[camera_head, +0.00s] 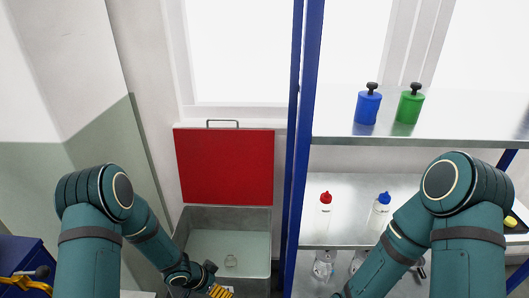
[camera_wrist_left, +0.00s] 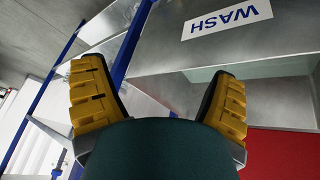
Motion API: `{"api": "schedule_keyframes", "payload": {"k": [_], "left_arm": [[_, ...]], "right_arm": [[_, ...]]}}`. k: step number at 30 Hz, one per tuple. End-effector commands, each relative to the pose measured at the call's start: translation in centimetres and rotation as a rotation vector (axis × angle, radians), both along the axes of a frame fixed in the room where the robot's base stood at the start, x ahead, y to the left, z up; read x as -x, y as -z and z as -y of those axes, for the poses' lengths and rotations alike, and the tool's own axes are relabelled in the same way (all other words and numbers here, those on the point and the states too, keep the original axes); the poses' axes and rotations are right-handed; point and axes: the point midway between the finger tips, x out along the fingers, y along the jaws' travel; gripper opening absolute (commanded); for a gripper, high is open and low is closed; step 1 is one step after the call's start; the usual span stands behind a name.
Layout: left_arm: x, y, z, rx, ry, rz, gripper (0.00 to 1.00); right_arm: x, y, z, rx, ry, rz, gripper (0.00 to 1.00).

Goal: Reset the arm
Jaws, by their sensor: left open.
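My left gripper (camera_wrist_left: 158,105) shows in the left wrist view with its two yellow-padded fingers spread wide and nothing between them. A dark green rounded surface, which seems to be part of my own arm, fills the lower middle of that view. In the head view my left arm (camera_head: 147,235) reaches down from the left, and its gripper is at the bottom edge by the near left corner of a grey basin (camera_head: 188,221). My right arm (camera_head: 455,220) bends down to the left at the right; its gripper is below the frame.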

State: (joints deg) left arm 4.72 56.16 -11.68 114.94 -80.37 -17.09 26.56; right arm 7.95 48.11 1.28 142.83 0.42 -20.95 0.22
Motion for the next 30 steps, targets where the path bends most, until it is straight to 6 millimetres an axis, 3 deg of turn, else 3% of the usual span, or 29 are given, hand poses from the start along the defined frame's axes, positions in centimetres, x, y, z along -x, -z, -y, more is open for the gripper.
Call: {"api": "schedule_keyframes", "payload": {"k": [10,21,30], "left_arm": [[6.7,2.3,3.8,0.119,-0.398,-0.186,0.87],[14.6,3.7,5.0,0.094,-0.740,-0.394,0.87],[16.1,3.7,4.9,0.074,-0.798,-0.432,0.87]], "right_arm": [[0.9,4.4,-0.2,-0.001,-0.015,-0.020,0.87],[1.6,7.7,-0.4,-0.003,-0.028,-0.037,0.87],[1.7,8.0,-0.4,-0.003,-0.030,-0.040,0.87]]}}
